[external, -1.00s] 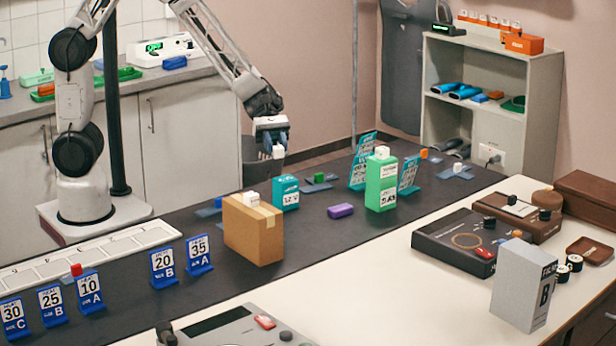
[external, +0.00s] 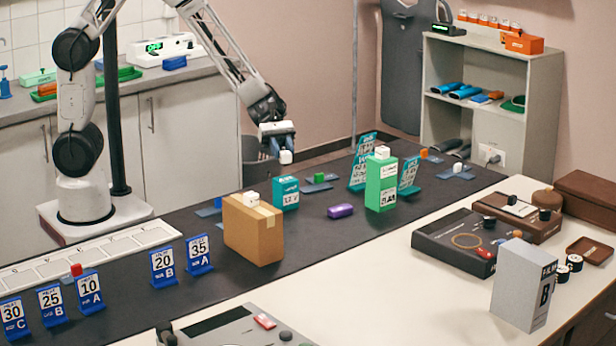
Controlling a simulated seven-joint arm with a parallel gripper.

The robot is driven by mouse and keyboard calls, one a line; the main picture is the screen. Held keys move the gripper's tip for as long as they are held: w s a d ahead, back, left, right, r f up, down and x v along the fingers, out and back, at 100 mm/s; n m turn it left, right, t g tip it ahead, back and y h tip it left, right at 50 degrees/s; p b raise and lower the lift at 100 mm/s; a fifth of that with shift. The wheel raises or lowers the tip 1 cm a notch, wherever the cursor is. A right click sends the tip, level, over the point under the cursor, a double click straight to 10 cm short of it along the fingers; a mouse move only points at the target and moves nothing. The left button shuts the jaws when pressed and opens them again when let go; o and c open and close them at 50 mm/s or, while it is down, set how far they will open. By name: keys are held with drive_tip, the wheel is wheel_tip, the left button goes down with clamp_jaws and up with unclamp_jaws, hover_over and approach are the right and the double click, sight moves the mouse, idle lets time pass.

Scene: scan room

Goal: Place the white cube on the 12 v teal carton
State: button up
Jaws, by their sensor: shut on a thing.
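My gripper (external: 280,147) is shut on a white cube (external: 286,157) and holds it in the air. The teal carton (external: 285,194), with a white label that seems to read 12 V, stands upright on the dark bench top. The cube is above the carton with a clear gap between them. Other white cubes sit on the brown box (external: 253,230) and on the green carton (external: 381,184).
The brown box stands close in front and to the left of the teal carton. The tall green carton and teal display cards (external: 363,162) stand further right. Blue number signs (external: 163,265) line the left part.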

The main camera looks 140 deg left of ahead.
drive_tip(key=shift+f, duration=0.4)
drive_tip(key=shift+f, duration=1.95)
drive_tip(key=shift+f, duration=0.15)
drive_tip(key=o, duration=0.9)
